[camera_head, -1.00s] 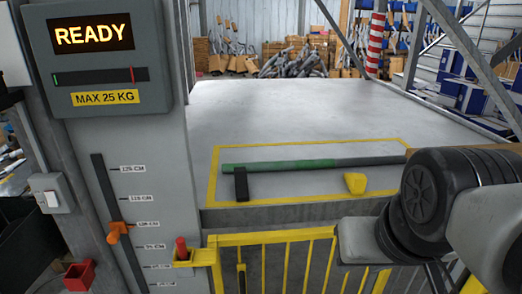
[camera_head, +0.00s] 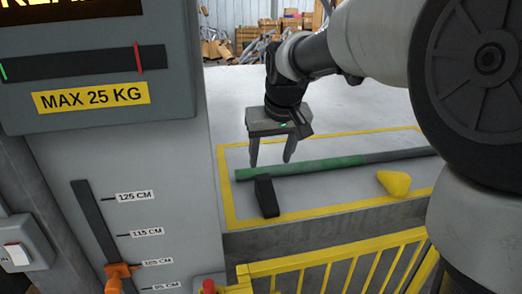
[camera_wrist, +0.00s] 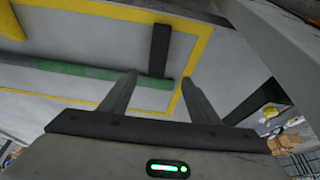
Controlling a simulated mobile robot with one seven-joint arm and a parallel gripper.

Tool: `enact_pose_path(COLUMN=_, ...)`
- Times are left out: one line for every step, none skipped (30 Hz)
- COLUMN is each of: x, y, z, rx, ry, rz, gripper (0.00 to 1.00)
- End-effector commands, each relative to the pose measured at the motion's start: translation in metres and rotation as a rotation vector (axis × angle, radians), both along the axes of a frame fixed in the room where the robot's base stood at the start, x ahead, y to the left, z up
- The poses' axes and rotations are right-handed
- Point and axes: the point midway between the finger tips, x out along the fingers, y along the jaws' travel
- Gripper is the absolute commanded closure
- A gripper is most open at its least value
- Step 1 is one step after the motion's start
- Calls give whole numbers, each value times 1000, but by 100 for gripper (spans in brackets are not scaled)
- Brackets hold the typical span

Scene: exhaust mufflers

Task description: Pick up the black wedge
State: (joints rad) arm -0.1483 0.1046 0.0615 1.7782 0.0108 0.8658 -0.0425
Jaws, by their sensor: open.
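The black wedge (camera_head: 266,197) lies on the grey platform inside the yellow outline, its far end close to the green end of a long pipe (camera_head: 330,164). My gripper (camera_head: 271,164) is open and empty, fingers pointing down, and shows above and behind the pipe and the wedge in the head view. In the wrist view, my gripper (camera_wrist: 160,88) shows two spread fingers, and the black wedge (camera_wrist: 160,50) appears beyond them, between the fingertips in the picture. The green pipe (camera_wrist: 90,74) crosses behind the left finger there. I cannot tell the exact height of the fingertips.
A yellow wedge (camera_head: 393,183) lies to the right, near the platform's front edge. A yellow railing (camera_head: 340,262) runs below that edge. A grey control post with a height scale (camera_head: 110,225) stands at the left. The platform behind the pipe is clear.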

Motion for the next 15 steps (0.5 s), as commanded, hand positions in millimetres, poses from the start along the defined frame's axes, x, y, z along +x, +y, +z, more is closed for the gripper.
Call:
enact_pose_path(x=2, y=0, z=-11, rx=-1, ry=6, rz=0, gripper=44)
enact_pose_path(x=5, y=1, z=-17, rx=-1, ry=6, rz=0, gripper=44)
enact_pose_path(x=8, y=2, z=-25, rx=-1, ry=6, rz=0, gripper=44)
enact_pose_path(x=11, y=2, z=-31, rx=-2, ry=7, rz=0, gripper=44)
enact_pose_path(x=13, y=3, z=-38, rx=-2, ry=7, rz=0, gripper=44)
enact_pose_path(x=16, y=4, z=-46, rx=-2, ry=7, rz=0, gripper=44)
enact_pose_path(x=19, y=4, z=-52, rx=-2, ry=7, rz=0, gripper=44)
enact_pose_path(x=21, y=5, z=-58, rx=-3, ry=7, rz=0, gripper=44)
enact_pose_path(x=24, y=5, z=-66, rx=-2, ry=6, rz=-1, gripper=44)
enact_pose_path(x=26, y=6, z=-71, rx=-2, ry=6, rz=-1, gripper=44)
enact_pose_path(x=29, y=7, z=-76, rx=-2, ry=5, rz=-1, gripper=44)
enact_pose_path(x=31, y=7, z=-82, rx=-2, ry=5, rz=-1, gripper=44)
enact_pose_path(x=33, y=7, z=-86, rx=-1, ry=4, rz=-1, gripper=44)
enact_pose_path(x=34, y=8, z=-89, rx=-1, ry=3, rz=-1, gripper=44)
enact_pose_path(x=36, y=8, z=-93, rx=-1, ry=4, rz=-1, gripper=44)
